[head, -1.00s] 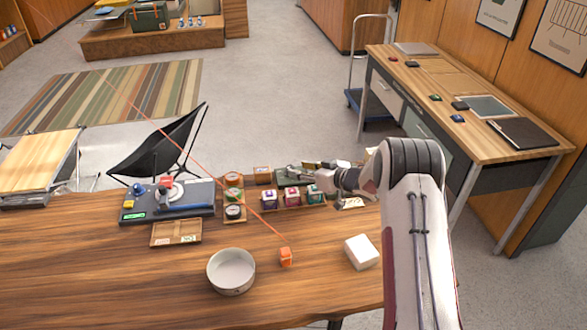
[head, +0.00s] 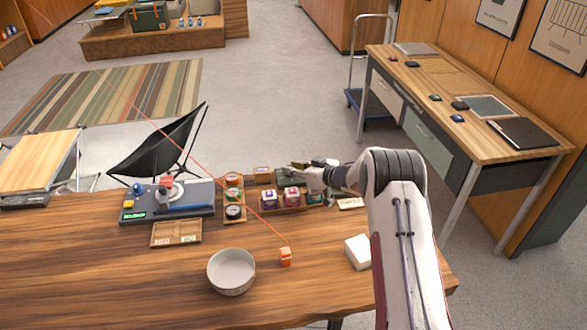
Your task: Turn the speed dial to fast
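A flat grey-blue device (head: 195,193) stands at the left back of the wooden table. On it are a pale round part (head: 173,194) with a red piece near it, a small blue knob (head: 137,188), a blue bar and a lit green label (head: 134,216). Which part is the speed dial, and its setting, are too small to tell. My gripper (head: 294,167) is above the back edge of the table, well to the right of the device and apart from it. Its fingers point left; they are too small to show whether they are open.
Small coloured boxes (head: 291,194) and a rack of round gauges (head: 234,212) stand between gripper and device. The table's front left is clear.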

